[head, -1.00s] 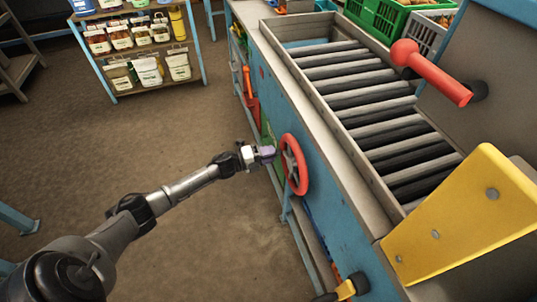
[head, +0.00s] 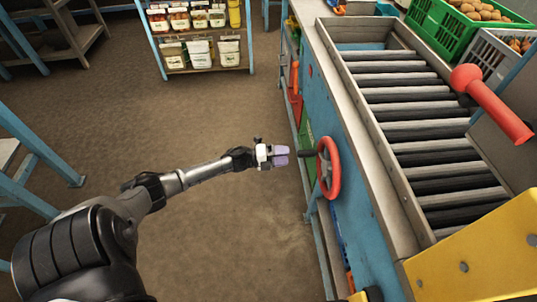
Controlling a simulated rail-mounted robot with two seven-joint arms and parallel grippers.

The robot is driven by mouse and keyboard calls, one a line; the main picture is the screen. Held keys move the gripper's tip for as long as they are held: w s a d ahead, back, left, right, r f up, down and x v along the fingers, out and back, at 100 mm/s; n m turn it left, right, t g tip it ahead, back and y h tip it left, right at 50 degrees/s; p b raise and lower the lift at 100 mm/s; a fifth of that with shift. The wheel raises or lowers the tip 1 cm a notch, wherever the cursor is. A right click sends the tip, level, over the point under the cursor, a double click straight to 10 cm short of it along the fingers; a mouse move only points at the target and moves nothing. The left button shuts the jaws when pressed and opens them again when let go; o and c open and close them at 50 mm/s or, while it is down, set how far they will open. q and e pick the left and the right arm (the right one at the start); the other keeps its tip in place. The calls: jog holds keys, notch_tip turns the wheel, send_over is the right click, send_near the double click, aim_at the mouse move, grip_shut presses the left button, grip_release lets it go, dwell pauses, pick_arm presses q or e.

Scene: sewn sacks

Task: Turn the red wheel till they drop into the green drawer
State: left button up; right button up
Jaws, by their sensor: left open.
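The red wheel (head: 337,178) is mounted upright on the blue side of the roller table. A dark handle (head: 308,154) sticks out from the wheel's left side. My left gripper (head: 284,156), with pale purple fingers, is open and empty just left of this handle. A small gap seems to show between the fingertips and the handle, but depth is hard to judge. A green panel (head: 307,133), perhaps the front of the green drawer, shows behind the wheel; its inside is hidden. My right gripper is out of view.
The roller table (head: 415,130) runs along the right, its rollers bare. A red-knobbed lever (head: 500,112) and a yellow plate (head: 490,250) stand over it. A green crate (head: 442,35) of potato-like items is at the back. Floor left of the wheel is clear.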

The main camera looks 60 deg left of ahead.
pick_arm(q)
jog(key=p+v, duration=0.1)
jog(key=v, duration=0.4)
jog(key=shift+s+a, duration=0.15)
jog(key=shift+s, duration=0.2)
dwell(0.4)
dwell(0.6)
